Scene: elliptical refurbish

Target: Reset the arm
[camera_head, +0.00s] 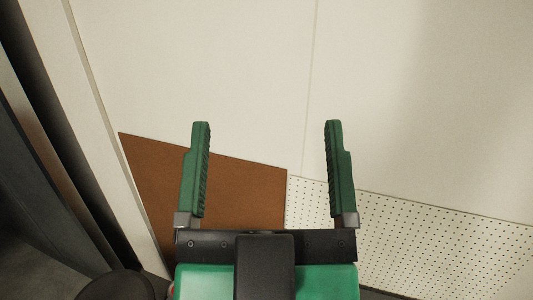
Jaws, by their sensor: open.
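My gripper (267,125) shows at the bottom middle of the head view. Its two green ridged fingers point up the picture and stand wide apart. Nothing is held between them. Behind the gap I see pale wall and part of a brown panel. The fingers appear clear of the surfaces behind them, though the exact distance cannot be told. The rest of the arm is mostly out of view.
A pale wall (200,60) with a vertical seam fills the background. A brown panel (245,195) is behind the left finger, and a white perforated panel (440,240) lies to the right. A pale upright edge and dark structure (30,170) stand at left.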

